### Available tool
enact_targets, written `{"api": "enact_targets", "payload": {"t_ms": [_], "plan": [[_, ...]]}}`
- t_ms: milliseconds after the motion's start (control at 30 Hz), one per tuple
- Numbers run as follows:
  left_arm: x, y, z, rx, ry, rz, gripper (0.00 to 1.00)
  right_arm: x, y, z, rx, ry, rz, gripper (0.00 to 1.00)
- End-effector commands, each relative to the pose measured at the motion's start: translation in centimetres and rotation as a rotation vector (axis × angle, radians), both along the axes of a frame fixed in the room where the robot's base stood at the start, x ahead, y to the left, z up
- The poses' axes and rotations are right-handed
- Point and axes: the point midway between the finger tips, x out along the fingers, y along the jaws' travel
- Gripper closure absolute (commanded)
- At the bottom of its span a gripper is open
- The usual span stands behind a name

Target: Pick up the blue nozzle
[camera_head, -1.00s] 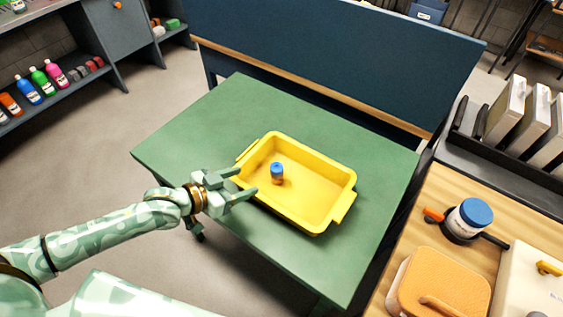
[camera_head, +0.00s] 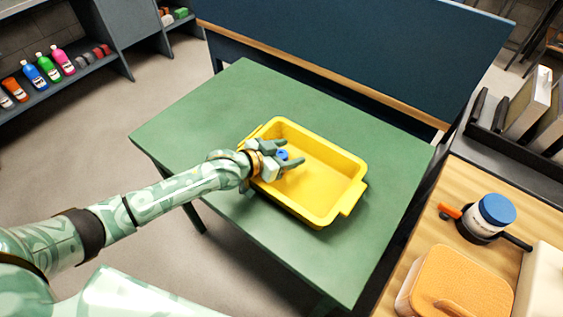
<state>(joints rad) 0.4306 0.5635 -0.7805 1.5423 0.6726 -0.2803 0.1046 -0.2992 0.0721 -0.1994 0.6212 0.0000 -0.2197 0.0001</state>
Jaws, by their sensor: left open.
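The blue nozzle (camera_head: 283,154) stands in the left part of a yellow tray (camera_head: 345,196) on the green table. Only its blue top shows clearly; my gripper hides its lower part. My left gripper (camera_head: 287,154) is open over the tray, with its two fingers on either side of the nozzle in this view. I cannot tell whether a finger touches it. My right gripper is not in view.
The green table (camera_head: 186,130) is clear around the tray. A dark blue panel (camera_head: 340,45) rises behind it. At the right, a wooden surface holds a blue-lidded jar (camera_head: 494,213) and an orange-topped container (camera_head: 460,281).

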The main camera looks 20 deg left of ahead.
Motion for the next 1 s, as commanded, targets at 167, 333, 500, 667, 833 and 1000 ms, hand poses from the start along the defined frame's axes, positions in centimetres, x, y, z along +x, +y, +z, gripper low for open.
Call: {"api": "enact_targets", "payload": {"t_ms": [167,333,500,667,833,1000], "plan": [[0.0,0.0,0.1,0.0,-0.001,0.0,0.49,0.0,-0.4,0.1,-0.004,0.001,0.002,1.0],[0.0,0.0,0.1,0.0,-0.001,0.0,0.9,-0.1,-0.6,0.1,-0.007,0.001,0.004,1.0],[0.0,0.0,0.1,0.0,-0.001,0.0,0.9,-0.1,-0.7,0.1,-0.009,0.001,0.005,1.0],[0.0,0.0,0.5,0.0,-0.002,0.0,0.9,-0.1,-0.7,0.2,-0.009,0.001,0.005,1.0],[0.0,0.0,2.4,-0.001,-0.006,-0.001,0.9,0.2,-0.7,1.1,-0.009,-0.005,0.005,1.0],[-1.7,-0.6,6.1,-0.004,-0.005,-0.001,0.9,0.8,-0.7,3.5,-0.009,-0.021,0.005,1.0]]}}
